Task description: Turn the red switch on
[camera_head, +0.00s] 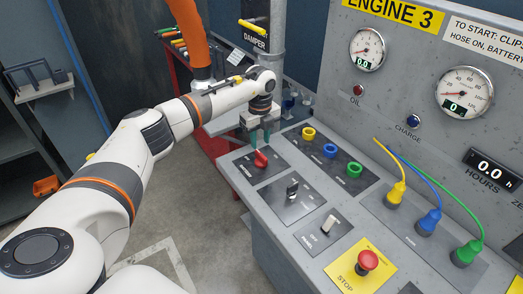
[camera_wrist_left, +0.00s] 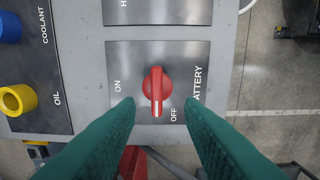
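The red switch (camera_head: 261,159) is a rotary knob on a dark plate at the far left end of the sloped grey console. In the left wrist view the red switch (camera_wrist_left: 156,88) has its white line pointing down, beside the OFF label; the ON label is to its left. My left gripper (camera_head: 260,137) is just above and behind the switch in the head view. In the left wrist view its two green fingers (camera_wrist_left: 159,102) are apart, one on each side of the knob's lower end, with gaps to it. My right gripper is not in view.
The console (camera_head: 285,235) also has a black switch (camera_head: 292,188), a white toggle (camera_head: 328,224), a red stop button (camera_head: 367,260) and yellow, blue and green sockets (camera_head: 330,150). Cabled plugs (camera_head: 428,222) stand to the right. A red tool cart (camera_head: 180,75) is behind my left arm.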

